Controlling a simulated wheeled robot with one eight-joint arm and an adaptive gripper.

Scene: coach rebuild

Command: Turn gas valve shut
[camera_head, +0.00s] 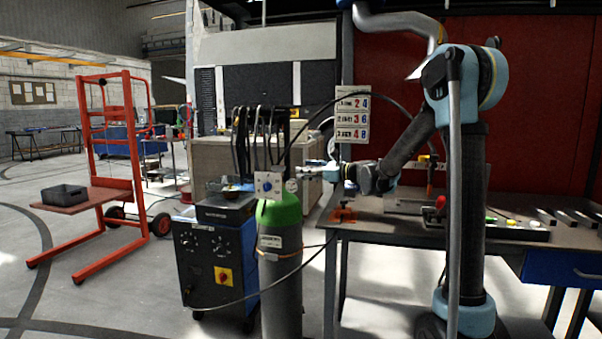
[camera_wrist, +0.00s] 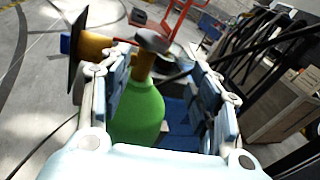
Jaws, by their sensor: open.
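The gas cylinder (camera_head: 281,270) stands upright with a grey body and green shoulder. In the wrist view its green shoulder (camera_wrist: 138,112) lies between my finger pads. A brass valve body (camera_wrist: 143,66) rises from it, topped by a round grey-brown handwheel (camera_wrist: 152,40). A blue part and dark plate stick out at the left of the valve. In the head view a pale plate with a blue knob (camera_head: 267,187) hides most of the valve. My gripper (camera_head: 302,173) is open beside the cylinder top; its fingers (camera_wrist: 158,58) straddle the valve in the picture, with no clear contact.
A dark blue welding machine (camera_head: 215,256) stands left of the cylinder, with black cables and hoses around it. A workbench (camera_head: 380,228) with a red clamp and small parts stands at the right. An orange lift trolley (camera_head: 100,200) stands on open floor farther left.

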